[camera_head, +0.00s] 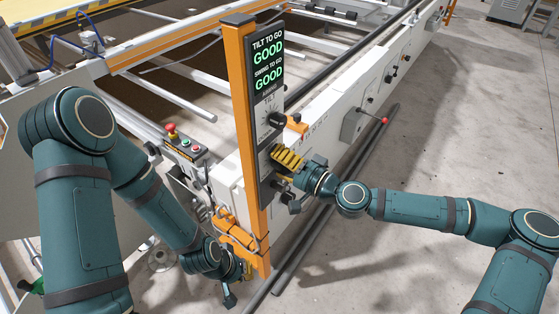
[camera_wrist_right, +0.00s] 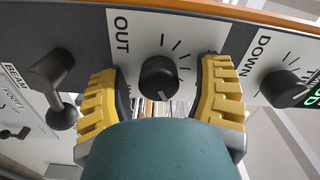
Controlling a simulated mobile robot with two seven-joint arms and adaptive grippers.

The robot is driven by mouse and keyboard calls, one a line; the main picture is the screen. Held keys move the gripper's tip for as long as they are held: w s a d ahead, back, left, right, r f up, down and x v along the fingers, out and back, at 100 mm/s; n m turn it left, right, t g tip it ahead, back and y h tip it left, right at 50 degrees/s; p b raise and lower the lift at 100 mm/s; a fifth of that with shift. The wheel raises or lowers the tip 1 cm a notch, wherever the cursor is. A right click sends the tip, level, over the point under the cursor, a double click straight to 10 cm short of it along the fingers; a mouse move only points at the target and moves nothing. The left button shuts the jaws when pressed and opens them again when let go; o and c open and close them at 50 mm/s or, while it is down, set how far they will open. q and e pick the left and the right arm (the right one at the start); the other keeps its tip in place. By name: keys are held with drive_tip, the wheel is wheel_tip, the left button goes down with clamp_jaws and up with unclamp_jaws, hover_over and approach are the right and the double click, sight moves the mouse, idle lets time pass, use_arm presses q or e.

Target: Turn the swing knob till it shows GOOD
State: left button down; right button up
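The control panel on the orange post (camera_head: 246,130) has a display (camera_head: 268,60) that reads GOOD in green under TILT TO GO and under SWING TO GO. The swing knob (camera_wrist_right: 160,77), black and round beside the word OUT, sits between the yellow fingers of my right gripper (camera_wrist_right: 165,88) in the wrist view. The fingers are open, with a gap on both sides of the knob. In the head view my right gripper (camera_head: 287,160) is at the panel and hides this knob. My left gripper (camera_head: 235,284) hangs low by the post's foot; its fingers are unclear.
The tilt knob (camera_head: 275,119) is above my right gripper; it also shows near the right finger in the wrist view (camera_wrist_right: 285,86). A black BEAM lever (camera_wrist_right: 56,82) is near the left finger. A button box with a red button (camera_head: 171,130) stands left of the post.

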drive_tip(key=v, duration=1.2)
drive_tip(key=shift+a, duration=0.1)
idle(0.4)
drive_tip(key=s+a+f+n+g+h, duration=0.1)
drive_tip(key=s+a+f+g, duration=0.35)
drive_tip(key=f, duration=0.25)
drive_tip(key=s+a+f+n+g+h, duration=0.1)
drive_tip(key=s+a+f+g, duration=0.25)
drive_tip(key=a+f, duration=0.3)
drive_tip(key=s+d+f+g+h, duration=0.2)
drive_tip(key=s+d+f+h, duration=0.15)
drive_tip(key=f, duration=0.45)
drive_tip(key=d+f+t+h, duration=0.1)
drive_tip(key=d+f+h, duration=0.2)
drive_tip(key=d+h, duration=0.2)
drive_tip(key=d, duration=0.3)
drive_tip(key=shift+w+n, duration=0.2)
drive_tip(key=shift+n, duration=0.1)
